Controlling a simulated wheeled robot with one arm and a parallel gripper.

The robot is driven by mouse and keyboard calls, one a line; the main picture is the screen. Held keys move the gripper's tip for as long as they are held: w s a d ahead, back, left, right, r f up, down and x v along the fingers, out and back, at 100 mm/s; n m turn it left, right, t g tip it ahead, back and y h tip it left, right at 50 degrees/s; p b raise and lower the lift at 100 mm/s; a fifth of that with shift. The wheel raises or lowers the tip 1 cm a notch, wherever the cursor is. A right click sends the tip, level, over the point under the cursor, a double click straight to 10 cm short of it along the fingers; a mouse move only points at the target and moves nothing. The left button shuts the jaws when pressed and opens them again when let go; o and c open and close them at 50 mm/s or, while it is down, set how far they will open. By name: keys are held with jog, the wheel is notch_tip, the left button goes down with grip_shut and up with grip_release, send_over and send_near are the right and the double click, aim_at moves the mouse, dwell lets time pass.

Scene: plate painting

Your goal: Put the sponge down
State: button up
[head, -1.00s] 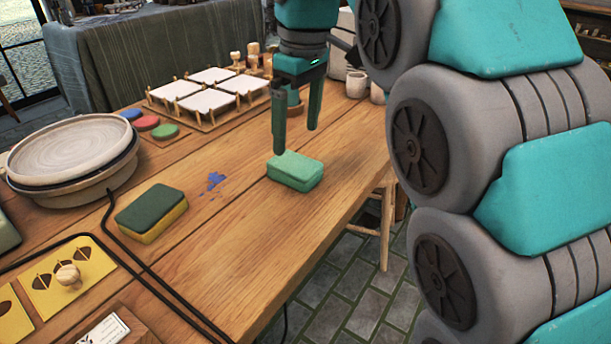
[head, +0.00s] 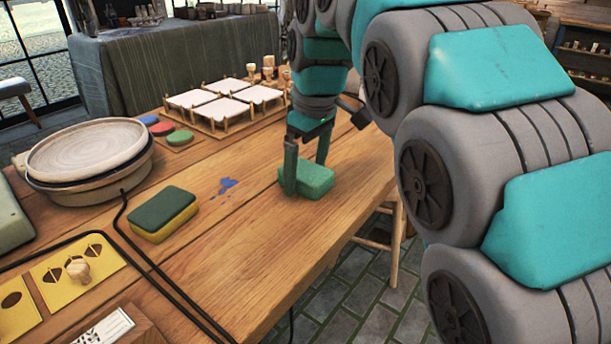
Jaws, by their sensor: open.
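A light green sponge (head: 318,180) lies flat on the wooden table (head: 262,262), near its right edge. My gripper (head: 305,178) is lowered over it and open. One finger stands in front of the sponge's left part. The other finger is on its far side, with its tip hidden behind the sponge. I cannot tell whether either finger touches it. A second sponge, dark green over yellow (head: 163,214), lies apart to the left on the table.
A blue paint smear (head: 227,186) lies between the sponges. White tiles on a wooden rack (head: 222,104) stand behind. A round turntable (head: 88,150) is at left, and black cables (head: 165,278) cross the front left.

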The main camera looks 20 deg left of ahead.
jog(key=c, duration=1.4)
jog(key=shift+r, duration=0.15)
